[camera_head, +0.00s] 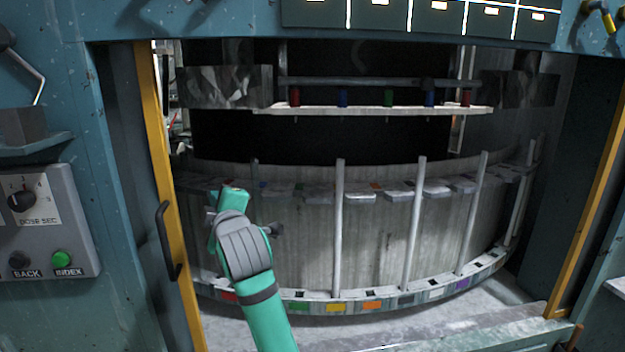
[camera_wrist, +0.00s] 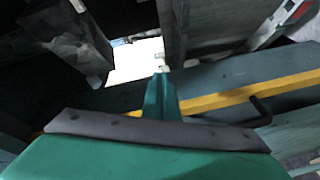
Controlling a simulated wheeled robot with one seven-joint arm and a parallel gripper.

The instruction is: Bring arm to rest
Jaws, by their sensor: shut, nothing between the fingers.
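My arm (camera_head: 266,312) reaches up from the bottom of the head view into the opening of the blue machine. Its grey joint (camera_head: 242,248) is in front of the left part of the curved metal drum (camera_head: 310,240). The fingers cannot be made out clearly in the head view. In the wrist view my gripper (camera_wrist: 161,70) is shut and empty, its narrow green end pointing away from the camera toward a bright gap. Nothing is held.
A yellow-edged door frame with a black handle (camera_head: 167,240) stands just left of my arm. Upright rods (camera_head: 338,230) line the drum. A shelf with small coloured pieces (camera_head: 375,109) hangs behind. A control box (camera_head: 45,225) is at far left.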

